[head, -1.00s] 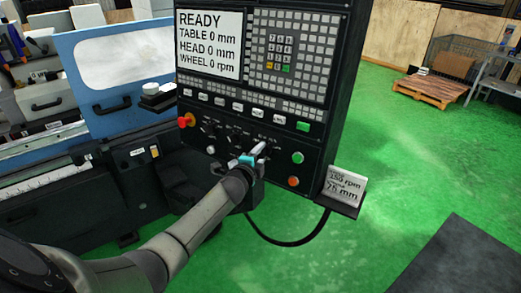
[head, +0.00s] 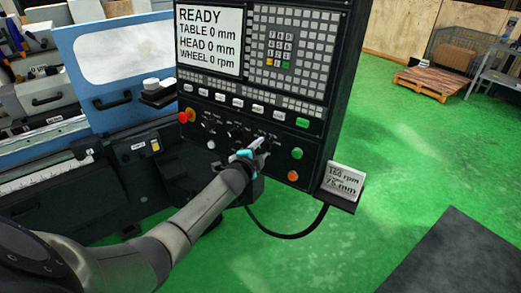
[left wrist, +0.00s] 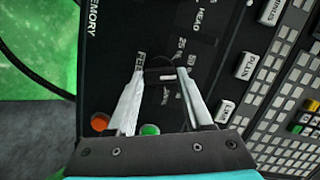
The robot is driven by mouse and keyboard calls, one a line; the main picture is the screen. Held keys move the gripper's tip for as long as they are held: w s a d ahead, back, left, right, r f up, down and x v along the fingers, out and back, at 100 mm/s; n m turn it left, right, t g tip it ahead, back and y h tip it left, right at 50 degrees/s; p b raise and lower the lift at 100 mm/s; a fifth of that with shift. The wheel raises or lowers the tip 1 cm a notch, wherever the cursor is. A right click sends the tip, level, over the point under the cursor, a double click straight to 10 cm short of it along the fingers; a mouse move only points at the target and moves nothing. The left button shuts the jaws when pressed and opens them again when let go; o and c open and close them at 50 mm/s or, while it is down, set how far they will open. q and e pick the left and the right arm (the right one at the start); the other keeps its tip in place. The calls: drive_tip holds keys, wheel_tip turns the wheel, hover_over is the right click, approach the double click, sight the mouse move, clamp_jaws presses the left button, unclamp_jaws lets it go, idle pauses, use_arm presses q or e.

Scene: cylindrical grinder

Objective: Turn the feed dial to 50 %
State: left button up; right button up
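The feed dial (left wrist: 167,78) is a small dark round knob with a white mark, on the black control panel. In the left wrist view it sits between the fingertips of my left gripper (left wrist: 161,74). The fingers stand apart, one on each side of the knob; I cannot tell whether they touch it. Printed labels, including 25 and 50, show near the dial, and a finger partly covers the word beside it. In the head view my left gripper (head: 256,147) reaches the lower panel and hides the dial. My right gripper is not in view.
The panel's screen (head: 210,40) reads READY. A red emergency button (head: 187,115) is left of the dial row; green (head: 297,153) and orange (head: 292,176) buttons are to its right. A sign (head: 342,180) stands beside the panel. Green floor at right is largely clear.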

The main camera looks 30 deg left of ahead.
use_arm(q)
drive_tip(key=o, duration=0.4)
drive_tip(key=shift+s, duration=0.1)
drive_tip(key=v, duration=1.5)
drive_tip(key=shift+r, duration=0.1)
idle(0.5)
